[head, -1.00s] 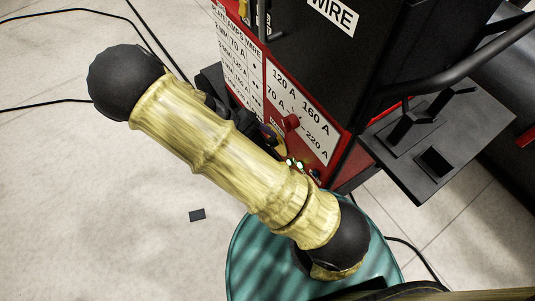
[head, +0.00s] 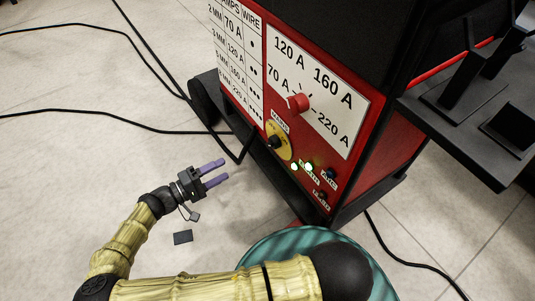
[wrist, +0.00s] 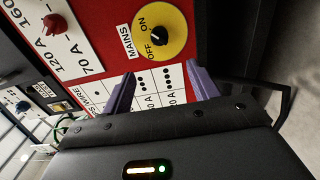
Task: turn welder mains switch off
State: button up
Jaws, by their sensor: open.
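The mains switch (head: 278,142) is a black knob on a yellow disc, low on the welder's red front panel (head: 322,190). In the wrist view the mains switch (wrist: 160,35) shows ON and OFF printed on its disc, beside a white MAINS label. I cannot tell for sure which word the knob points at. My gripper (head: 223,170) is open and empty, left of the switch in the head view and apart from it. In the wrist view my gripper's purple fingers (wrist: 160,78) stand apart below the disc, in front of the printed chart.
A red current knob (head: 298,102) sits above the switch on a white dial plate. Lit lamps (head: 308,167) are to the switch's lower right. Black cables (head: 110,120) cross the floor. A teal round top (head: 262,248) stands in front; a black shelf (head: 470,110) juts out right.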

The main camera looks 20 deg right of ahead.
aim_at(268, 145)
dwell(0.3)
jog(key=b+x, duration=0.3)
jog(key=x, duration=0.5)
jog(key=b+x, duration=0.4)
jog(key=x, duration=0.4)
jog(key=shift+d+f, duration=0.15)
jog(key=shift+f, duration=0.05)
jog(key=shift+w+d+r, duration=0.15)
jog(key=shift+w+d, duration=0.05)
jog(key=shift+d, duration=0.35)
jog(key=c, duration=1)
